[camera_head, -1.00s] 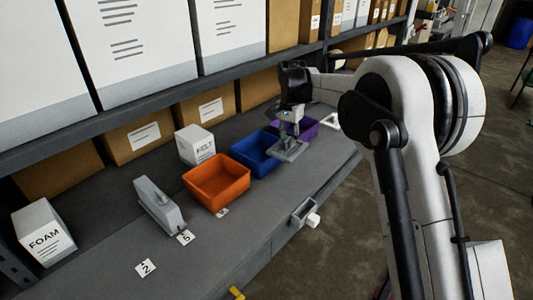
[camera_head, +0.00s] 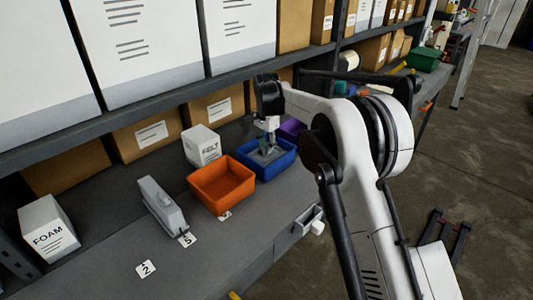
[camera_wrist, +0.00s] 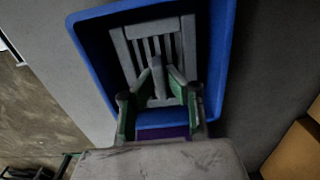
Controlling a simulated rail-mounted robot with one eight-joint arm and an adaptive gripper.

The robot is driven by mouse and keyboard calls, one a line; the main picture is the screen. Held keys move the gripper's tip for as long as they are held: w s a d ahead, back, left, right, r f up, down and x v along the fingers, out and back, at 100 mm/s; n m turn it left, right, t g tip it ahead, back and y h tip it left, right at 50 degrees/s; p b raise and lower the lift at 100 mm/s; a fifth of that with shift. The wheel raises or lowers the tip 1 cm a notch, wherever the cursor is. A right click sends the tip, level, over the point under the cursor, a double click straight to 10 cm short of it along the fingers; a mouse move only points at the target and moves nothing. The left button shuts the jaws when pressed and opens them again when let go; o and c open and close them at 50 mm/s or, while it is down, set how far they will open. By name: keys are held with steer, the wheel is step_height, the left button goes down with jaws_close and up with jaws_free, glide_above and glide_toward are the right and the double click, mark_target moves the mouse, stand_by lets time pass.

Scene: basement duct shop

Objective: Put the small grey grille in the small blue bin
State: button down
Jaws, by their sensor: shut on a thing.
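The small grey grille (camera_wrist: 150,45) is a flat slatted plate with a raised grip in its middle. My gripper (camera_wrist: 160,85) is shut on that grip. In the wrist view the grille lies within the outline of the small blue bin (camera_wrist: 228,40). In the head view the grille (camera_head: 268,155) shows at the opening of the blue bin (camera_head: 262,172), below my gripper (camera_head: 268,142). I cannot tell whether the grille touches the bin floor.
An orange bin (camera_head: 221,188) stands just left of the blue bin, and a purple bin (camera_head: 291,127) is partly hidden behind my arm. A FELT box (camera_head: 202,147), a grey device (camera_head: 162,204) and a FOAM box (camera_head: 48,229) stand further left.

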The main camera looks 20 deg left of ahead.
mark_target(266, 146)
steer(key=shift+f, duration=1.5)
steer(key=shift+f, duration=0.15)
steer(key=c, duration=1.8)
jaws_free()
steer(key=shift+o, duration=0.2)
step_height(266, 146, up, 12)
steer(key=shift+r+b, duration=0.2)
steer(key=shift+b, duration=0.2)
